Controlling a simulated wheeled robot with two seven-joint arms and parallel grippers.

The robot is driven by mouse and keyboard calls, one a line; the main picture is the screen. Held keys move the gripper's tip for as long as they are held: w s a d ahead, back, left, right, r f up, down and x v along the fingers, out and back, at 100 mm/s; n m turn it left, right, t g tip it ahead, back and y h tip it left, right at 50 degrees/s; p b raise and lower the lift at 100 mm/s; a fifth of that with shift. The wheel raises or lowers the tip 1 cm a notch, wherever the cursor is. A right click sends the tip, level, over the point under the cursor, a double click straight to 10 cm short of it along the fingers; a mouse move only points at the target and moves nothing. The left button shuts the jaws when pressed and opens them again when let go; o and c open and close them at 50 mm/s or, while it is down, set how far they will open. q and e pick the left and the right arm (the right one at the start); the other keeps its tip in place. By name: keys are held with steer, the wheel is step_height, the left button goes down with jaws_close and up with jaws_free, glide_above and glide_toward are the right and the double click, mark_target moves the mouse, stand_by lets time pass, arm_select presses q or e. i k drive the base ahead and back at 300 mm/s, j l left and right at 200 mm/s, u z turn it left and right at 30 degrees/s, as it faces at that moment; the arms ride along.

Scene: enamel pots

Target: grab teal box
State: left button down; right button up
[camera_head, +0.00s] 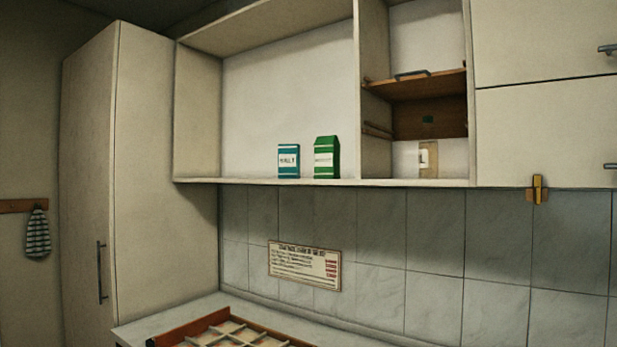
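The teal box (288,161) stands upright on the bottom board of the open wall cabinet. It has a white label band with dark lettering. A taller green carton (327,158) with a white label stands just to its right, with a small gap between them. Neither of my grippers shows in the head view.
The open cabinet shelf (245,181) is bare left of the teal box. A divider (371,110) stands right of the green carton, with a brown wooden drawer (430,105) beyond it. A divided wooden tray (190,330) lies on the counter (150,325) below. A tall cupboard (140,170) stands at left.

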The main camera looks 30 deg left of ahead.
mark_target(288, 154)
steer(key=i+j, duration=0.1)
steer(key=j, duration=0.45)
steer(key=i+j, duration=0.1)
steer(key=j, duration=0.5)
steer(key=i+j, duration=0.1)
steer(key=j, duration=0.45)
